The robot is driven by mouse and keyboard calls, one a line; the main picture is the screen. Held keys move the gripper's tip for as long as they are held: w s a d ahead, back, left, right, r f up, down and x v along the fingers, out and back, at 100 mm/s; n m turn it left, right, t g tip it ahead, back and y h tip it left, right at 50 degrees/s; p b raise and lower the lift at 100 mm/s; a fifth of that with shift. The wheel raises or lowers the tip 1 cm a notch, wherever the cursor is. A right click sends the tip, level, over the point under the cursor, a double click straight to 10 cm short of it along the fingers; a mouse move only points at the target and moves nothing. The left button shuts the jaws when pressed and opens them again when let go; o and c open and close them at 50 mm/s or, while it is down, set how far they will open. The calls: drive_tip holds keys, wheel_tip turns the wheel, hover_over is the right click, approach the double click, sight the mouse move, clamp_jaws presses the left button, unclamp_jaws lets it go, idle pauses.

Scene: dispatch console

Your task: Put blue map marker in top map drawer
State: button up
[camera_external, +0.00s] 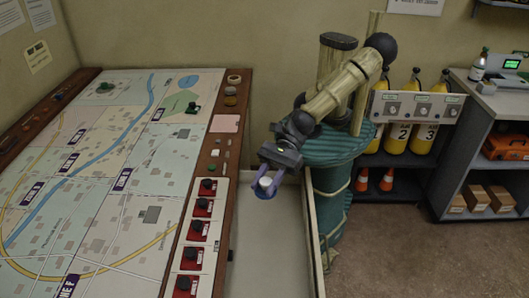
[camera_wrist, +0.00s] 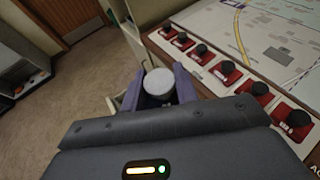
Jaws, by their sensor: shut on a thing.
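My gripper (camera_external: 264,190) has purple fingers shut on a small round piece with a pale grey-white top (camera_external: 265,182). I take it as the blue map marker, but its blue does not show clearly. In the wrist view the round top (camera_wrist: 159,81) sits between the two fingers, which hide its sides. The open map drawer (camera_external: 268,255) has a pale interior and stands out from the right side of the map table. My gripper is above the drawer's far part, with the piece held up clear of its floor. The visible drawer floor looks empty.
The map table (camera_external: 120,190) lies to the left, with a row of red-based black knobs (camera_external: 200,207) along its right edge. Small items and a pink pad (camera_external: 225,123) lie on the wooden rim. A shelf with yellow cylinders (camera_external: 397,130) stands at the back right.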

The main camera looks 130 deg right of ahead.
hover_over(266, 274)
wheel_tip(266, 274, down, 32)
drive_tip(key=shift+a, duration=0.1)
idle(0.3)
drive_tip(key=shift+f, duration=3.1)
drive_tip(key=shift+f, duration=0.1)
drive_tip(key=shift+f+b, duration=0.4)
drive_tip(key=shift+f, duration=1.35)
